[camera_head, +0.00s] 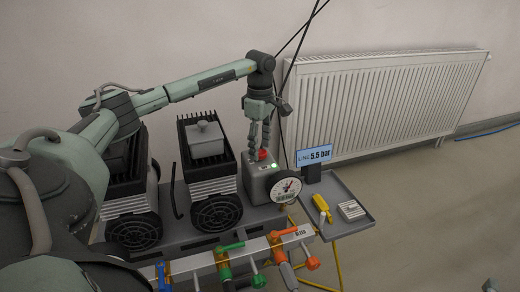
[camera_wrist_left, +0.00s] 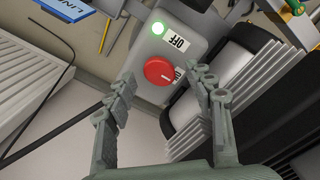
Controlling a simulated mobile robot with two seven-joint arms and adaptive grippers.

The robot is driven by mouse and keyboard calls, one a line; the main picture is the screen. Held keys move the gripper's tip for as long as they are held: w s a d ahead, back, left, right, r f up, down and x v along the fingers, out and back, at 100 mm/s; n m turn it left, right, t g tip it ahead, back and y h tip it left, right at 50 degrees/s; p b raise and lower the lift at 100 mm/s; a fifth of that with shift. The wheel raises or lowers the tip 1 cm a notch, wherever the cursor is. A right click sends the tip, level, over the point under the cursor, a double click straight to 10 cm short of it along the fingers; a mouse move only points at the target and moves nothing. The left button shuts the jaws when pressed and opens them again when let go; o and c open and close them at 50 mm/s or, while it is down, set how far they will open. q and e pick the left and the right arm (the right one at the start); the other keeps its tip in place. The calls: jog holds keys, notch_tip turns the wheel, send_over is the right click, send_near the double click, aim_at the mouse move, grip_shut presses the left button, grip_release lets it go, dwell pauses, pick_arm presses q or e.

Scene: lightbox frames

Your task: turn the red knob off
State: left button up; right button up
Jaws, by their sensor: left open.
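The red knob (camera_head: 263,154) is on top of a grey control box (camera_head: 259,184) with a round gauge on its front. In the left wrist view the knob (camera_wrist_left: 157,70) has a white mark at its lower right, towards a second label (camera_wrist_left: 180,74) that is partly hidden by a finger. An "OFF" label (camera_wrist_left: 177,43) and a lit green lamp (camera_wrist_left: 158,29) are beside it. My left gripper (camera_head: 260,147) points down over the knob, open, with a finger on either side. I cannot tell whether the fingers touch it. My right gripper is not in view.
Finned pump units (camera_head: 208,165) stand left of the box. A gauge (camera_head: 286,187) is on its front. A "5.5 bar" display (camera_head: 314,155) and a tray (camera_head: 352,226) with a yellow tool are to the right. Coloured valve handles (camera_head: 276,244) line the front. A radiator (camera_head: 385,100) is behind.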

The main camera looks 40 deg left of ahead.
pick_arm(q)
jog(key=shift+f, duration=0.55)
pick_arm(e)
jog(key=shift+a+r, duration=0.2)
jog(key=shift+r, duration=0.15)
pick_arm(q)
jog(key=shift+c, duration=0.4)
